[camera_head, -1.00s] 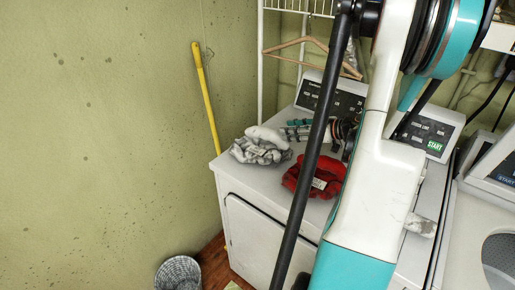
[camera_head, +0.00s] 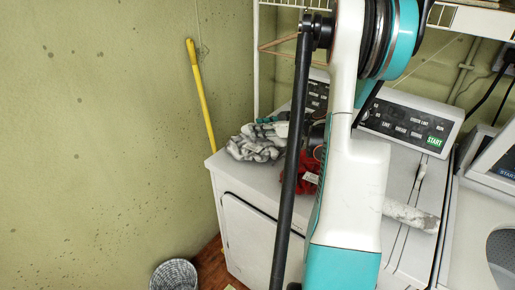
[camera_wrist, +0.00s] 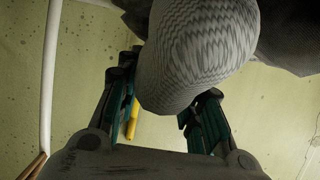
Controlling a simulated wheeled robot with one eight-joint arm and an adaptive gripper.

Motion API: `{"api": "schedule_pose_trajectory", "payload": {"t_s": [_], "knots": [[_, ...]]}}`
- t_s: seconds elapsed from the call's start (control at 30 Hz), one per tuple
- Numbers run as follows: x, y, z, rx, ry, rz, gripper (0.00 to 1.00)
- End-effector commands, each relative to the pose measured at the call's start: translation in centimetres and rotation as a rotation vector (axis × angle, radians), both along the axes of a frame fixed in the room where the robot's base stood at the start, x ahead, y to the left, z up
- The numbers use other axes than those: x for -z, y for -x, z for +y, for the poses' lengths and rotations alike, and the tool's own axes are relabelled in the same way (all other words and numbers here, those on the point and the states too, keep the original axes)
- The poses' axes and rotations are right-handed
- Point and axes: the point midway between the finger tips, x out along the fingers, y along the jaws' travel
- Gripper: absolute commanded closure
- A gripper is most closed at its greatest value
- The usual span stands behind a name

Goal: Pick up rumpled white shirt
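The rumpled shirt (camera_head: 255,146) is a crumpled white and grey heap on the back left of the white machine's top. In the wrist view a bulging grey and white zigzag-patterned cloth (camera_wrist: 197,50) fills the upper middle and hides part of the right finger. My gripper (camera_head: 274,119) is mostly hidden behind the heap and my arm in the head view, with some teal showing. In the wrist view my gripper's (camera_wrist: 165,110) two teal fingers stand apart, with a gap between them. The cloth lies at their tips; firm contact cannot be told.
A red cloth (camera_head: 309,178) lies right of the shirt, partly behind my arm. The control panel (camera_head: 408,124) stands at the back. A wire rack (camera_head: 283,3) is above.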

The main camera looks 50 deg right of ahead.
Motion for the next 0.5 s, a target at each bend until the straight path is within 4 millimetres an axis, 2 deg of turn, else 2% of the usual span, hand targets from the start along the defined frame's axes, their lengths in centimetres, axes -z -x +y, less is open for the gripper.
{"api": "schedule_pose_trajectory", "payload": {"t_s": [0.1,0.3,0.43,0.47,0.5], "knots": [[0.47,-0.95,0.2,-0.001,-0.001,0.0,0.66],[0.37,-0.98,0.18,0.0,-0.001,0.0,0.66],[0.37,-0.97,0.18,0.0,-0.001,0.0,0.95],[0.37,-0.97,0.18,0.0,-0.001,0.0,1.0],[0.37,-0.96,0.19,0.0,-0.001,0.0,1.0]]}}
